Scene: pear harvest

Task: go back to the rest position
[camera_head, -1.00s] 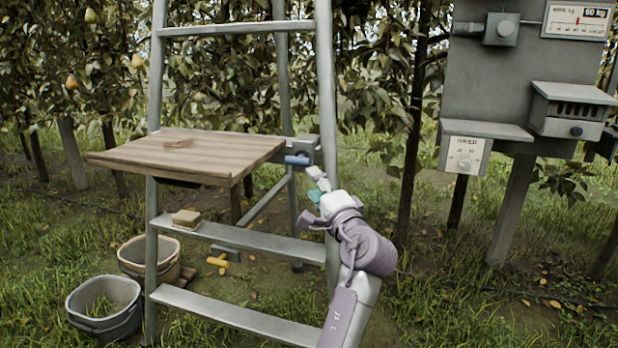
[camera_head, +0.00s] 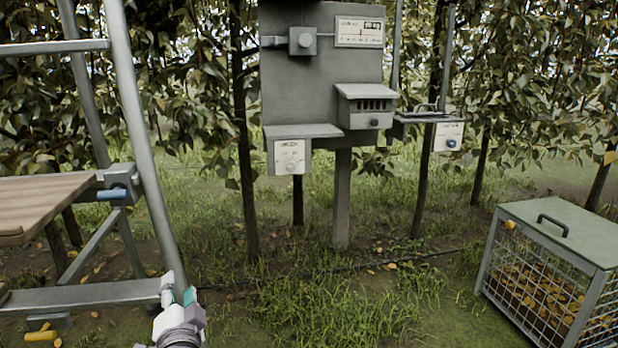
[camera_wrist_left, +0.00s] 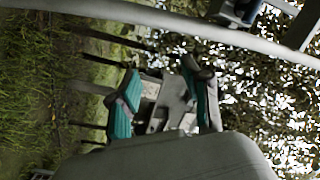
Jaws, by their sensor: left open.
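My left gripper (camera_head: 178,294) shows at the bottom left of the head view, low beside the foot of the ladder's right leg. In the left wrist view its two teal-padded fingers (camera_wrist_left: 163,105) stand apart with nothing between them. The ladder (camera_head: 140,120) is at the left of the head view, with a wooden board (camera_head: 45,200) and a blue-handled clamp (camera_head: 118,190) on it. A ladder rail (camera_wrist_left: 150,17) also crosses the top of the left wrist view. My right gripper is not in view.
A grey post panel (camera_head: 320,85) with boxes and a dial stands in the middle. A wire-mesh crate (camera_head: 555,225) with a green lid and leaves inside stands at the right. A yellow tool (camera_head: 42,335) lies at bottom left.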

